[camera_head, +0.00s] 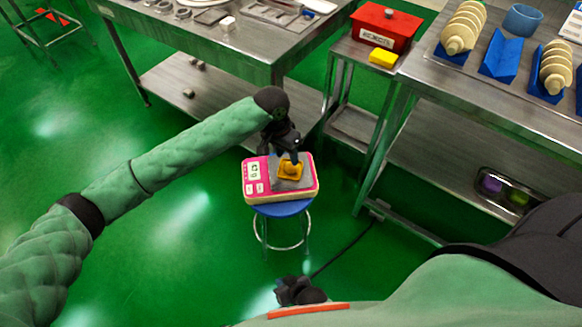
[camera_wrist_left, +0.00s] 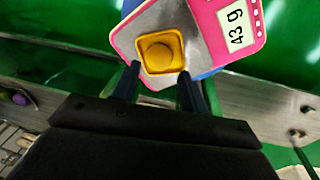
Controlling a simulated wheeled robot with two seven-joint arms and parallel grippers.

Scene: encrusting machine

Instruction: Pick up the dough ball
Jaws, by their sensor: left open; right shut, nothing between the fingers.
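The dough ball (camera_head: 291,167) is a small rounded orange-yellow lump in a square yellow dish (camera_head: 285,178). The dish sits on the metal plate of a pink and white scale (camera_head: 256,194), which stands on a blue stool (camera_head: 284,208). In the left wrist view, the dough ball (camera_wrist_left: 158,53) shows in its dish, and the scale display (camera_wrist_left: 236,28) reads 43 g. My left gripper (camera_head: 286,158) is open above the dish, and its fingers (camera_wrist_left: 160,76) lie to either side of the near edge in the wrist view. My right gripper (camera_head: 300,291) is shut and empty at the bottom.
A steel table (camera_head: 250,45) with trays stands behind the stool. A small stand holds a red box (camera_head: 385,27) and a yellow block (camera_head: 383,57). A steel bench (camera_head: 500,100) with blue racks is at the right.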

